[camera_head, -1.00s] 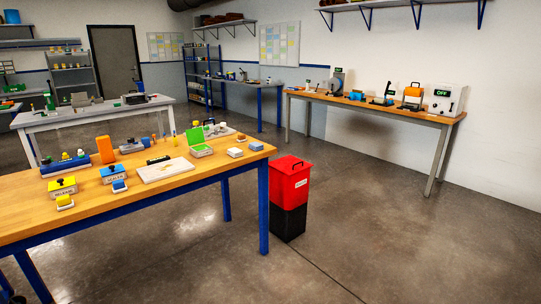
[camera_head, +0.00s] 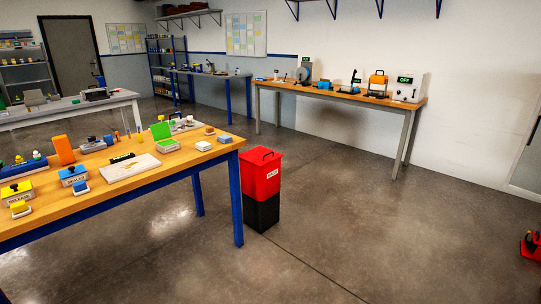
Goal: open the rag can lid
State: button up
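The rag can (camera_head: 262,192) stands on the floor just past the right end of the near wooden table. Its upper part is red with a small white label, and its lower part is black. Its red lid (camera_head: 264,157) lies shut on top and has a dark handle. The can is upright, and its front and top are in clear view. My gripper is not in view.
The near wooden table (camera_head: 212,153) with blue legs holds several boxes and tools. A long bench (camera_head: 340,93) with machines stands along the back wall. A red object (camera_head: 531,245) sits at the far right edge. The floor (camera_head: 370,210) right of the can is clear.

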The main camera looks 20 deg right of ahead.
aim_at(259, 157)
jog(key=i+z, duration=0.35)
jog(key=i, duration=1.5)
jog(key=i+l, duration=0.1)
jog(key=i, duration=1.05)
jog(key=i+u, duration=0.1)
jog(key=i, duration=1.1)
